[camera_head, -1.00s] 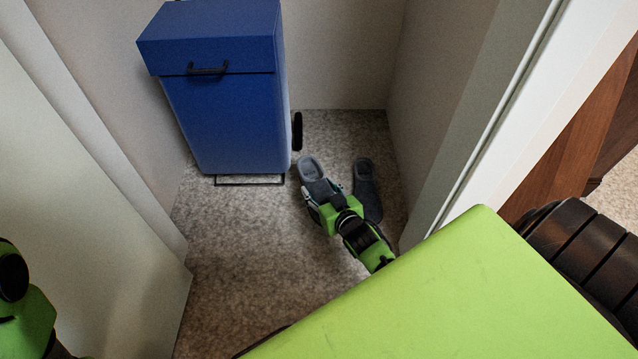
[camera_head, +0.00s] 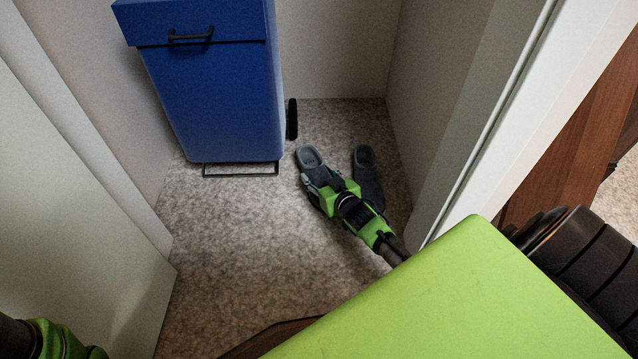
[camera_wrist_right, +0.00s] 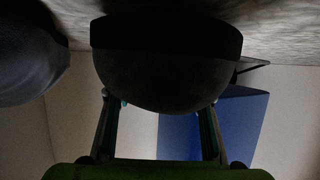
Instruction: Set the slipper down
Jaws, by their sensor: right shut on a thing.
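A grey-blue slipper (camera_head: 311,158) is in my right gripper (camera_head: 318,184), toe end toward me, at or just above the floor at the back of the closet. I cannot tell if its sole touches the floor. In the right wrist view the held slipper (camera_wrist_right: 165,78) is a dark rounded shape between the two fingers. A second, matching slipper (camera_head: 366,172) lies on the floor just to the right, roughly alongside and apart from it. My right forearm partly covers its near end. My left gripper is out of view; only part of the left arm shows at the lower left.
A blue wheeled bin (camera_head: 215,100) stands left of the slippers, with a thin dark foot frame at its base. Closet walls close in at the back and right. A pale door panel (camera_head: 75,200) is at the left. The speckled floor (camera_head: 225,235) in front is clear.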

